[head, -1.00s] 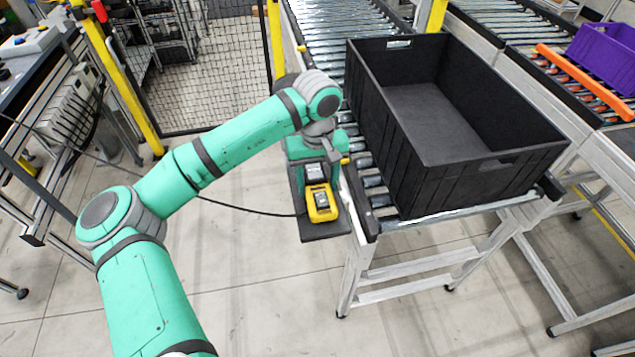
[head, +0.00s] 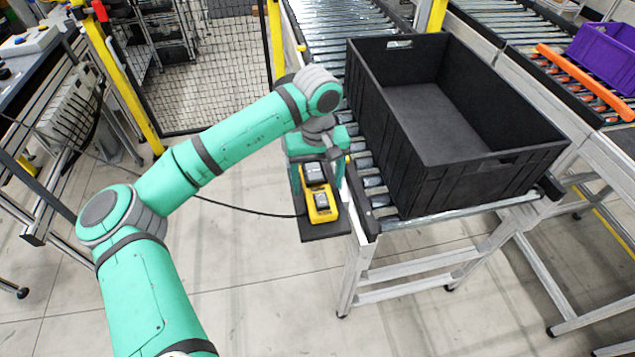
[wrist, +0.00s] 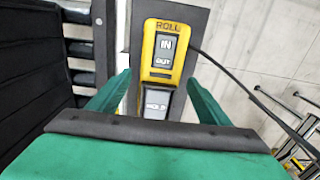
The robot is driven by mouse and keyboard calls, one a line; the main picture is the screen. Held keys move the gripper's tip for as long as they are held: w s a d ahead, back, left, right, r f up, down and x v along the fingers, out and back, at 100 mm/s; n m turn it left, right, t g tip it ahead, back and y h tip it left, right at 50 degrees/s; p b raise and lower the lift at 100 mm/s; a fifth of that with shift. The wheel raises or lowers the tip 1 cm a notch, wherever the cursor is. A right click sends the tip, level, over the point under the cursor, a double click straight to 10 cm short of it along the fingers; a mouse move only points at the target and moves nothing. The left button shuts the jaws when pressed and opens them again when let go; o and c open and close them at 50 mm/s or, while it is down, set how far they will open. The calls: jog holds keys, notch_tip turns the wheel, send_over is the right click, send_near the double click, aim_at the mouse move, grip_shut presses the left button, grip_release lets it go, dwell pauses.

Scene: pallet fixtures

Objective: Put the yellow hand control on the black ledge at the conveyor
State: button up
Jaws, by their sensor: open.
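The yellow hand control (head: 320,206) lies on the black ledge (head: 325,231) at the end of the conveyor. In the wrist view the control (wrist: 162,70) lies face up, with its "ROLL" label and "IN" and "OUT" buttons showing. Its lower part is close to my palm and partly hidden. The ledge (wrist: 192,24) shows beneath and beside it. My gripper (wrist: 158,92) is open, with one green finger on each side of the control and a visible gap to each. In the head view my gripper (head: 318,168) is just above the control's rear part.
A large black crate (head: 440,120) stands on the roller conveyor (head: 378,190), right beside my gripper. A dark cable (head: 245,208) runs from the control to the left. A mesh fence (head: 215,70) stands behind my arm. Open floor lies in front of the ledge.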

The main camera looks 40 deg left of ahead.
aim_at(318, 187)
notch_tip(318, 187, up, 11)
dwell(0.4)
dwell(0.4)
